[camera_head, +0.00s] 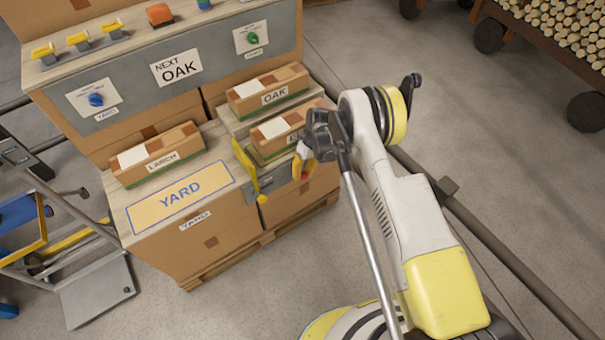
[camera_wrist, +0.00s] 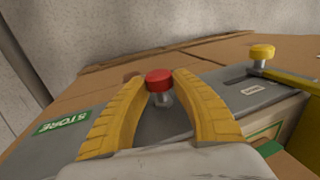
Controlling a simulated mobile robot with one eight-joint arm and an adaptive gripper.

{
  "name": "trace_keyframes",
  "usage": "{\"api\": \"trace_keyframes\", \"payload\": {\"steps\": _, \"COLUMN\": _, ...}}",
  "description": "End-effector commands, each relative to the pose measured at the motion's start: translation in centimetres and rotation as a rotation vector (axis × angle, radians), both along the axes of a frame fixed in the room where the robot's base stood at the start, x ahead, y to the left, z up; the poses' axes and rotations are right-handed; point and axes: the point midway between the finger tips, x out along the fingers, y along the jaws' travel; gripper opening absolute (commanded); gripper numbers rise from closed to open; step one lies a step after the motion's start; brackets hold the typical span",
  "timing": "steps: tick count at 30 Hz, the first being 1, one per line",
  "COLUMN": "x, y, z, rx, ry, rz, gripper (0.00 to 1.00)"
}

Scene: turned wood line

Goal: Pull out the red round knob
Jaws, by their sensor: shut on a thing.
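The red round knob (camera_wrist: 159,78) stands on a short metal stem on a grey plate in the wrist view. My gripper (camera_wrist: 158,86) has its two yellow fingers on either side of the knob, shut on it. In the head view my gripper (camera_head: 302,162) is at the front face of the cardboard-coloured station, right of the yellow lever. A green STORE label (camera_wrist: 62,122) is on the grey plate left of the fingers.
A yellow knob (camera_wrist: 262,52) on a slotted plate stands to the right in the wrist view. A yellow lever (camera_head: 246,168) is left of my gripper in the head view. Boxes labelled OAK (camera_head: 268,90) and LARCH (camera_head: 158,155) lie on top.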

Motion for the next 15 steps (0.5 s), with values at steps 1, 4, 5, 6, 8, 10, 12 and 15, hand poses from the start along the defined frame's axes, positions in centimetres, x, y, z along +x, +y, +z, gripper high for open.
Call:
{"api": "trace_keyframes", "payload": {"steps": 1, "x": -0.2, "y": -0.1, "z": -0.1, "rx": 0.0, "ry": 0.0, "rz": 0.0, "gripper": 0.0}}
{"api": "trace_keyframes", "payload": {"steps": 4, "x": -1.0, "y": -0.7, "z": -0.1, "rx": 0.0, "ry": 0.0, "rz": 0.0, "gripper": 0.0}}
{"api": "trace_keyframes", "payload": {"steps": 5, "x": -1.4, "y": -1.0, "z": -0.1, "rx": 0.0, "ry": 0.0, "rz": -0.001, "gripper": 0.0}}
{"api": "trace_keyframes", "payload": {"steps": 6, "x": -1.9, "y": -1.3, "z": -0.1, "rx": 0.0, "ry": 0.0, "rz": -0.001, "gripper": 0.0}}
{"api": "trace_keyframes", "payload": {"steps": 8, "x": -2.6, "y": -1.8, "z": -0.1, "rx": -0.001, "ry": 0.001, "rz": -0.002, "gripper": 0.0}}
{"api": "trace_keyframes", "payload": {"steps": 10, "x": -2.9, "y": -2.0, "z": -0.1, "rx": -0.001, "ry": 0.001, "rz": -0.001, "gripper": 0.0}}
{"api": "trace_keyframes", "payload": {"steps": 12, "x": -2.9, "y": -2.0, "z": -0.1, "rx": -0.002, "ry": 0.003, "rz": 0.0, "gripper": 0.0}}
{"api": "trace_keyframes", "payload": {"steps": 15, "x": -3.0, "y": -2.0, "z": -0.1, "rx": -0.002, "ry": 0.003, "rz": 0.0, "gripper": 0.0}}
